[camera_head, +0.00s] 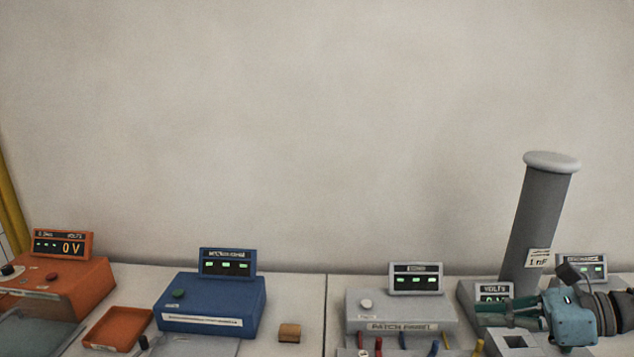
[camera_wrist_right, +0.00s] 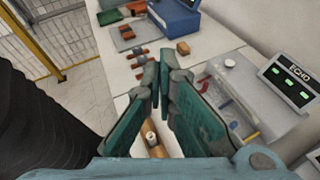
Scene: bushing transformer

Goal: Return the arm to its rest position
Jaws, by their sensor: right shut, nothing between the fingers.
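My right gripper (camera_head: 485,310) is at the lower right of the head view, its teal fingers pointing left in front of the grey column and the volts display. In the right wrist view its two fingers (camera_wrist_right: 159,72) come together at the tips, shut with nothing held. The blue-grey wrist (camera_head: 572,318) hides part of the equipment behind it. My left gripper does not show in either view.
The grey patch panel (camera_head: 400,312) with coloured plugs stands left of the gripper. A tall grey column (camera_head: 538,220) rises behind it. A blue box (camera_head: 210,303), a wooden block (camera_head: 289,332), an orange tray (camera_head: 118,328) and an orange meter (camera_head: 60,285) stand farther left.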

